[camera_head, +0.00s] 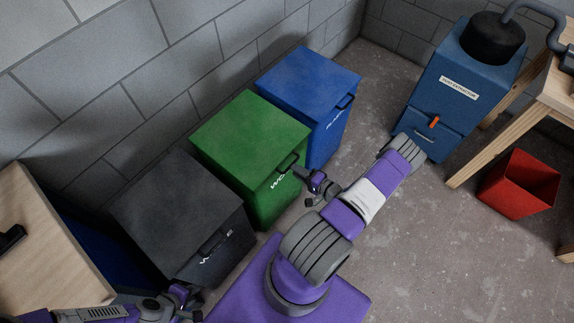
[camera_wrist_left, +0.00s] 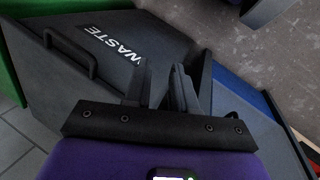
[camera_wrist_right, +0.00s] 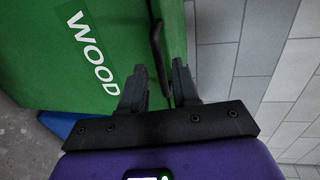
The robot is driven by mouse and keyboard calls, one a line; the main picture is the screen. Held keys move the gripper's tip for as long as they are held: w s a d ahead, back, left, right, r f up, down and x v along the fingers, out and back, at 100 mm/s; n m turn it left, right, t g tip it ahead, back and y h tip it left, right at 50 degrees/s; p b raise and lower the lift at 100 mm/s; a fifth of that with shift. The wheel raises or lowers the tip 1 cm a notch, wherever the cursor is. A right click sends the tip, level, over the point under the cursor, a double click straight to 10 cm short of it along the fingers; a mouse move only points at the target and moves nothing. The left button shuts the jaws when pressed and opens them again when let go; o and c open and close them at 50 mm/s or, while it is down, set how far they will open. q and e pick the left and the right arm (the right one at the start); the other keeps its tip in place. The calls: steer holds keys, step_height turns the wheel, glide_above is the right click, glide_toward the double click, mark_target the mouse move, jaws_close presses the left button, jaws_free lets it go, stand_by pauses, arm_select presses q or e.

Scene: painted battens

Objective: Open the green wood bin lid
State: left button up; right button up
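The green wood bin (camera_head: 277,195) stands between the black waste bin and the blue bin. Its green lid (camera_head: 245,130) lies closed on top. A dark handle (camera_head: 288,162) sits at the lid's front edge; it also shows in the right wrist view (camera_wrist_right: 157,42). My right gripper (camera_head: 301,173) is at this handle. In the right wrist view its fingers (camera_wrist_right: 159,82) are apart, with the handle reaching between them; I cannot tell whether they touch it. My left gripper (camera_head: 192,296) is open and empty in front of the black waste bin.
The black waste bin (camera_head: 180,210) and the blue bin (camera_head: 308,85) flank the green bin closely, with a block wall (camera_head: 130,65) behind. A blue extractor (camera_head: 440,90) and a red bin (camera_head: 505,195) stand at the right. Bare floor (camera_head: 440,250) is free at the right front.

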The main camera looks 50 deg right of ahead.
steer(key=shift+x, duration=2.3)
steer(key=shift+c, duration=0.5)
jaws_close()
